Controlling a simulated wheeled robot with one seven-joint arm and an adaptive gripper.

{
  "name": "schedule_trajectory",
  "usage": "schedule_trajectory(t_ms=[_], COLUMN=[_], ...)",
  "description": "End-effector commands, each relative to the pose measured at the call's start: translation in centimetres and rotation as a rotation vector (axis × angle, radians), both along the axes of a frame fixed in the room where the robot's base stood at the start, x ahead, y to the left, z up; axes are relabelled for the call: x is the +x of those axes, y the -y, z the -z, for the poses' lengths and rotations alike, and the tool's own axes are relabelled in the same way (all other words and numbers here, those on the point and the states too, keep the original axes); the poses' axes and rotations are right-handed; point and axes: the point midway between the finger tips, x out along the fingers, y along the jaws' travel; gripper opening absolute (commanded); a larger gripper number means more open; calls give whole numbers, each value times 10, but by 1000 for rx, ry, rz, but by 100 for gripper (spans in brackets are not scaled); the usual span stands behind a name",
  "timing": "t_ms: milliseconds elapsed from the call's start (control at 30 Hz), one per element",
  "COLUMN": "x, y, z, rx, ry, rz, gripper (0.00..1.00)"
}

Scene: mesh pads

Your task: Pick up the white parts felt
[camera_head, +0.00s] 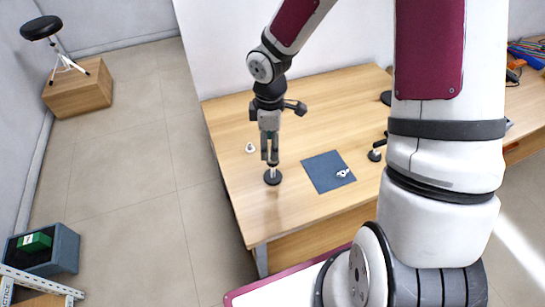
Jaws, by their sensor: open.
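A flat dark blue-grey square mat (322,184) lies on the wooden table, and I see no white felt. A small white and dark item (343,173) lies on the mat's right part. A small white piece (250,148) stands on the table left of my gripper. My gripper (270,160) points down over the table, left of the mat and apart from it. It is open, with its fingers just above a round black base (272,178). A thin pale stem shows between the fingers; I cannot tell whether they touch it.
The wooden table (230,120) has bare room at its left and front. A small black-based item (375,155) stands right of the mat, partly near my arm. My arm hides the table's right part. Cables (525,52) lie at the far right.

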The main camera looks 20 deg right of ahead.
Motion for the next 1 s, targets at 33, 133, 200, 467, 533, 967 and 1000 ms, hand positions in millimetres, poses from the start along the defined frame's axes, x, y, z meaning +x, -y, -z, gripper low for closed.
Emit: schedule_trajectory(t_ms=[33, 133, 200, 467, 533, 967, 1000], x=[0, 0, 1, 3, 3, 3, 3], y=[1, 4, 7, 9, 9, 9, 9], z=[4, 16, 25, 49, 50, 49, 49], rx=[0, 1, 0, 0, 0, 0, 0], ry=[-2, -3, -3, 0, 0, 1, 1], rz=[1, -1, 0, 0, 1, 0, 0], gripper=[53, 53, 53, 53, 53, 20, 20])
